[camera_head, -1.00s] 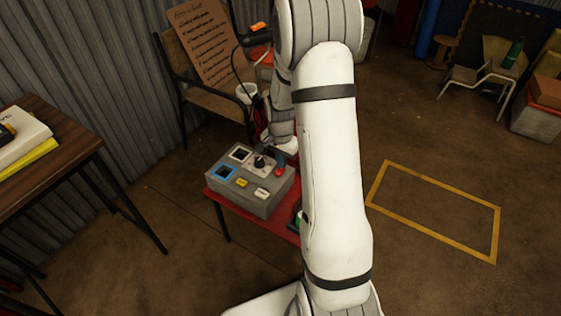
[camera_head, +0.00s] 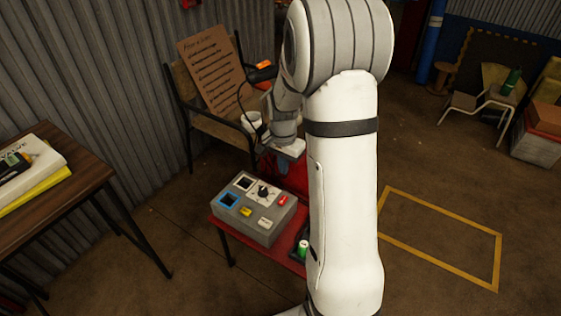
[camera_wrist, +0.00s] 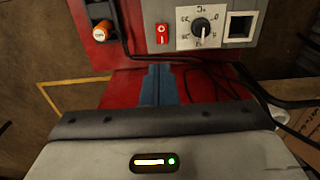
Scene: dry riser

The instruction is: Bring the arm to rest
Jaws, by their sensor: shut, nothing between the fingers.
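My white arm (camera_head: 342,190) stands bent in the middle of the head view. My gripper (camera_wrist: 157,85) has its blue-grey fingers together and empty in the wrist view, above the red table top. In the head view the wrist end is past the far side of the grey control box (camera_head: 253,209), apart from it; the fingertips are hard to make out there. The box carries a black dial knob (camera_head: 263,191), a red switch (camera_head: 283,201), a yellow button and a blue-framed square. The wrist view also shows the dial (camera_wrist: 201,29) and red switch (camera_wrist: 162,34).
The box sits on a red table (camera_head: 228,219). A green cylinder (camera_head: 303,247) stands beside it, partly behind my arm. A wooden table (camera_head: 60,190) is at left. Floor inside the yellow outline (camera_head: 440,240) is clear.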

